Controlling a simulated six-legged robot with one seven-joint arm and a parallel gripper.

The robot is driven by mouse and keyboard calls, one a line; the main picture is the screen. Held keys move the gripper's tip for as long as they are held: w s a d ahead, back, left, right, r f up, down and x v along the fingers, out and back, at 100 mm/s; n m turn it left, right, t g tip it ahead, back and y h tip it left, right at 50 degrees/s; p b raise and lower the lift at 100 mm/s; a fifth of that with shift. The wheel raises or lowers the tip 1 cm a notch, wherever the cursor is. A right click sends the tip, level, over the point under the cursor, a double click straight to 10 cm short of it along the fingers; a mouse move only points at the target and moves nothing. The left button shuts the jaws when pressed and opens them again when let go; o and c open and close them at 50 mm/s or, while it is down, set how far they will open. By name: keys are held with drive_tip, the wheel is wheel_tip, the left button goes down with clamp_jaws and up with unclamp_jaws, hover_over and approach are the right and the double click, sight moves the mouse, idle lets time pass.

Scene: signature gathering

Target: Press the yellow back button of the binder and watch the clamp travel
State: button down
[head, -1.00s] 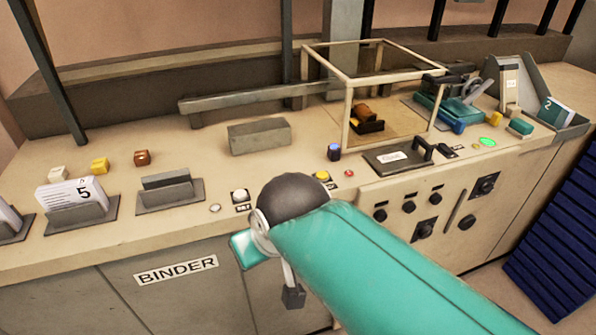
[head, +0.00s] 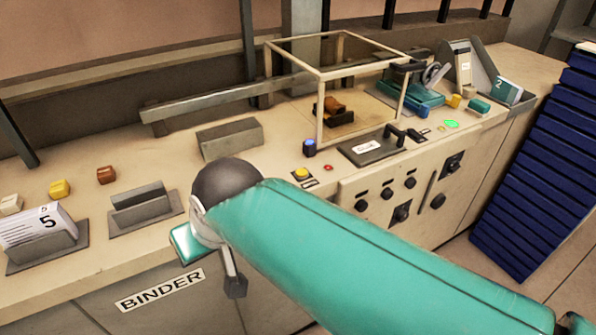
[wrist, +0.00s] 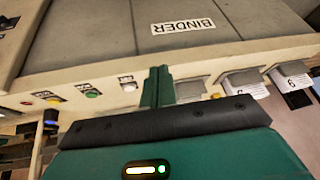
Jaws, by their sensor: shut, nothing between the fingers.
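The yellow button (head: 302,173) sits on the counter's front edge, on a dark label plate beside a small red light. It also shows at the left of the wrist view (wrist: 53,99). In the wrist view, a green button (wrist: 92,93) and a white button (wrist: 128,86) lie between it and my gripper (wrist: 158,86). My gripper's fingers are shut and empty, apart from the yellow button. The binder cabinet front carries a BINDER sign (head: 160,290). I cannot identify the clamp for certain. My arm hides part of the counter in the head view.
A framed cage (head: 320,100) holds a brown item behind the button. A blue-topped post (head: 309,148) and a dark plate with a handle (head: 371,149) stand near it. Grey holders (head: 145,207) line the left. A dark blue slatted stack (head: 540,170) stands at the right.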

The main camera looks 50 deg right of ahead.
drive_tip(key=w+d+r+m+t+y, duration=0.1)
drive_tip(key=w+d+r+m+y, duration=0.1)
drive_tip(key=w+d+m, duration=0.7)
drive_tip(key=r+m+t+h, duration=0.1)
drive_tip(key=m+t+h, duration=0.2)
drive_tip(key=m, duration=1.5)
hover_over(305, 174)
drive_tip(key=shift+d, duration=0.1)
drive_tip(key=shift+f, duration=0.1)
drive_tip(key=shift+f, duration=4.35)
drive_tip(key=shift+f, duration=0.1)
drive_tip(key=shift+f, duration=0.3)
